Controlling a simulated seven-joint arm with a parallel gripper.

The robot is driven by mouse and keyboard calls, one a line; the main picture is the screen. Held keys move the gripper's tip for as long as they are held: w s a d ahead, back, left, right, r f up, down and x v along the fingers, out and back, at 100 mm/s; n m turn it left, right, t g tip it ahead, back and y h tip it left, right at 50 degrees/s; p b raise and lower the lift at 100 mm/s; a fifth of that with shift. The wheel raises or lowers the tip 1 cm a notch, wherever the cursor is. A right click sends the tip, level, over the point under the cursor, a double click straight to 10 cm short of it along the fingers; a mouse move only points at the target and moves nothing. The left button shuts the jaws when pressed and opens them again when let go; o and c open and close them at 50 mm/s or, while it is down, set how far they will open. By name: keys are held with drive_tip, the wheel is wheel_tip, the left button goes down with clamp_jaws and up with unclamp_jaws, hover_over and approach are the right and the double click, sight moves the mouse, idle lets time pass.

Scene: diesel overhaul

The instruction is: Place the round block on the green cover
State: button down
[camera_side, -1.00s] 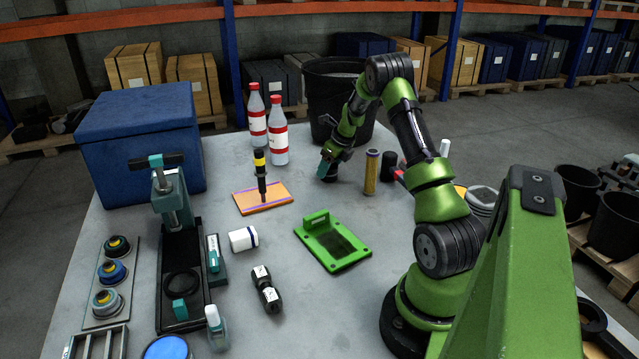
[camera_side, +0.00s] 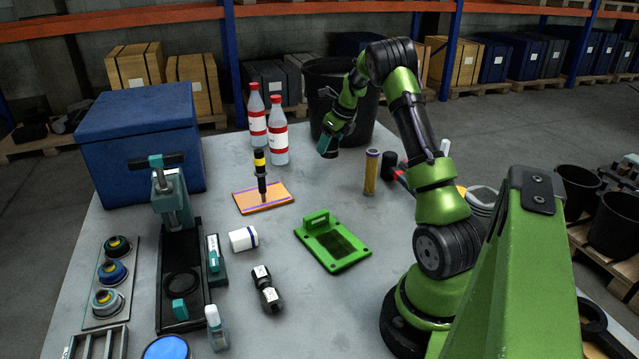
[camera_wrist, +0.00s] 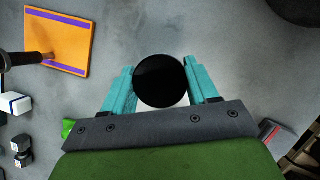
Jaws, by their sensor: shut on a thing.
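The green cover (camera_side: 332,241) lies flat on the table in the side view, with a raised handle at its back edge and a dark recessed middle. My gripper (camera_side: 329,148) is up behind it, near the black bin. In the wrist view my gripper (camera_wrist: 160,80) has teal fingers on both sides of a round black block (camera_wrist: 158,72) and is shut on it. In the side view the block is mostly hidden by the fingers. It is held above the table, apart from the cover.
A tan cylinder (camera_side: 372,172) and a black cylinder (camera_side: 389,165) stand right of my gripper. Two bottles (camera_side: 278,131) stand to its left. An orange plate (camera_side: 263,198) with an upright tool lies left of the cover. The table between gripper and cover is clear.

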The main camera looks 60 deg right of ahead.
drive_tip(key=r, duration=0.2)
drive_tip(key=a+r, duration=0.1)
drive_tip(key=r, duration=0.1)
drive_tip(key=shift+w, duration=0.3)
drive_tip(key=s+a+r+n, duration=0.1)
drive_tip(key=s+a+n, duration=0.1)
drive_tip(key=a, duration=0.4)
drive_tip(key=n+g+y, duration=0.3)
drive_tip(key=n+y, duration=0.2)
drive_tip(key=n, duration=1)
hover_over(326, 243)
drive_tip(key=d, duration=0.2)
wheel_tip(326, 243, down, 4)
drive_tip(key=shift+s+a+f, duration=0.1)
drive_tip(key=shift+s+f, duration=0.1)
drive_tip(key=shift+f, duration=1.75)
drive_tip(key=shift+s+a+f, duration=0.1)
drive_tip(key=shift+s+f, duration=0.05)
drive_tip(key=shift+f, duration=1.75)
drive_tip(key=shift+f, duration=0.15)
drive_tip(key=shift+c, duration=1.6)
unclamp_jaws()
